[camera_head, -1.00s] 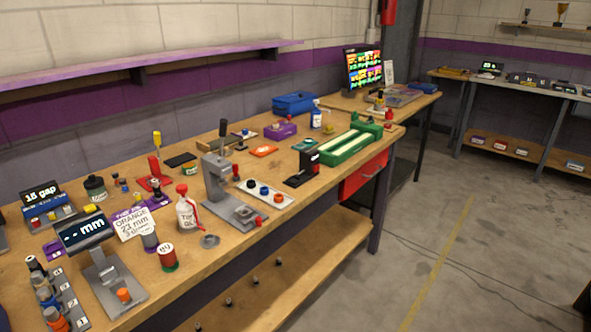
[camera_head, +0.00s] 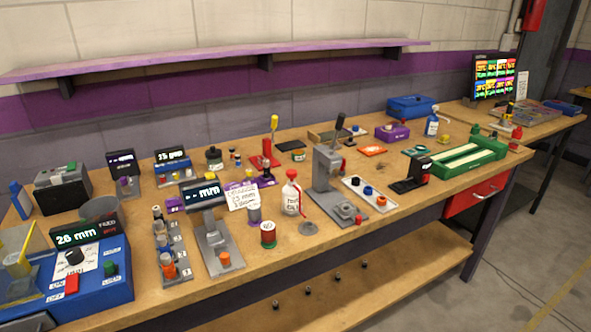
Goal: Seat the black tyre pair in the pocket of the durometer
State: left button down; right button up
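A white tray (camera_head: 390,208) near the bench's front edge holds three small round pieces: a black one (camera_head: 355,182), a blue one (camera_head: 368,190) and an orange one (camera_head: 381,201). The black one looks like the black tyre pair, but it is small. To its left stands a grey lever stand (camera_head: 327,167) with a small block on its base. To its right is a low black device (camera_head: 409,184) with a small screen. I cannot tell for certain which is the durometer, and no pocket shows clearly. Neither of my grippers is in view.
Left of the lever stand are a white bottle (camera_head: 290,197), a dark red spool (camera_head: 268,235) and a grey gauge (camera_head: 215,240) reading "-- mm". A blue machine (camera_head: 90,285) fills the left end. A green track (camera_head: 465,160) lies right. Floor is free at lower right.

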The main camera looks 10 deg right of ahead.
aim_at(420, 165)
jog(key=l+u, duration=0.15)
jog(key=u, duration=0.8)
jog(key=l+u, duration=0.7)
jog(key=k+l+u, duration=0.25)
jog(key=l, duration=0.25)
jog(key=k+l+u, duration=0.2)
jog(key=l, duration=0.25)
jog(key=k+l+u, duration=0.25)
jog(key=k+l, duration=0.3)
jog(key=l, duration=0.2)
jog(key=k+l, duration=0.35)
jog(key=k+l+u, duration=0.1)
jog(key=k+l, duration=0.2)
jog(key=l, duration=0.3)
